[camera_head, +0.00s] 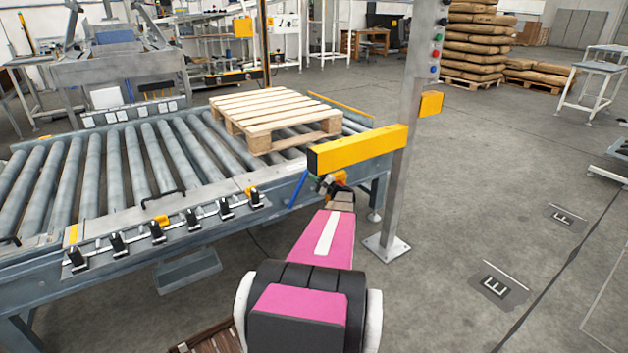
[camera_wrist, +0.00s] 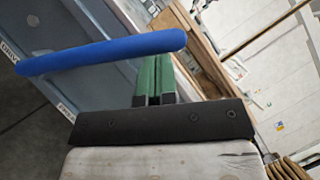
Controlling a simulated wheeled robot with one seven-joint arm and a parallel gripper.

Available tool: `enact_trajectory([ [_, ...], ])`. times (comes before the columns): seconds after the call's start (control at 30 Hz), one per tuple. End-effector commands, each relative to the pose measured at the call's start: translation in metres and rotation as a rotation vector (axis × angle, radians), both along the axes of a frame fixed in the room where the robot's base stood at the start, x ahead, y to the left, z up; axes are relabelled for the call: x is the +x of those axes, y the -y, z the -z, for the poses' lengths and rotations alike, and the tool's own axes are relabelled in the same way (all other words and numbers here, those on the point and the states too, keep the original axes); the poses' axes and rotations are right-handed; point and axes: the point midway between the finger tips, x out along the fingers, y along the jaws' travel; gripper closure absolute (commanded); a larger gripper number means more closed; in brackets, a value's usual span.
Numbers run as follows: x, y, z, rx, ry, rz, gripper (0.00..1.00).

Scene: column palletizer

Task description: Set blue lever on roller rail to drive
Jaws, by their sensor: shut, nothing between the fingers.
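The blue lever (camera_head: 298,188) is on the side of the roller rail (camera_head: 200,215), near its right end, under the yellow bar. In the wrist view the blue lever (camera_wrist: 100,53) runs across the upper left, its rounded free end at the right. My gripper (camera_head: 322,182) is just right of the lever in the head view. In the wrist view its green fingers (camera_wrist: 154,75) are together and empty, their tips at the lever near its free end. I cannot tell whether they touch it. A white label (camera_wrist: 9,52), partly legible, is on the rail side beyond the lever.
A wooden pallet (camera_head: 272,118) lies on the rollers. A yellow bar (camera_head: 358,149) on a grey post (camera_head: 402,150) stands close above and right of my gripper. Several black clamps (camera_head: 120,245) line the rail's front.

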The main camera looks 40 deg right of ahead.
Motion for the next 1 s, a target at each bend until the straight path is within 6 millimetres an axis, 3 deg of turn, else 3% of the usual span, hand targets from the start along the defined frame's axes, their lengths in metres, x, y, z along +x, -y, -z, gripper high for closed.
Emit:
enact_trajectory([
  [0.27,0.0,-0.003,-0.002,-0.017,0.0,-0.001,1.0],
  [0.47,-0.001,-0.015,-0.012,-0.094,-0.004,-0.002,1.0],
  [1.0,0.002,-0.092,-0.043,-0.562,-0.026,-0.004,1.0],
])
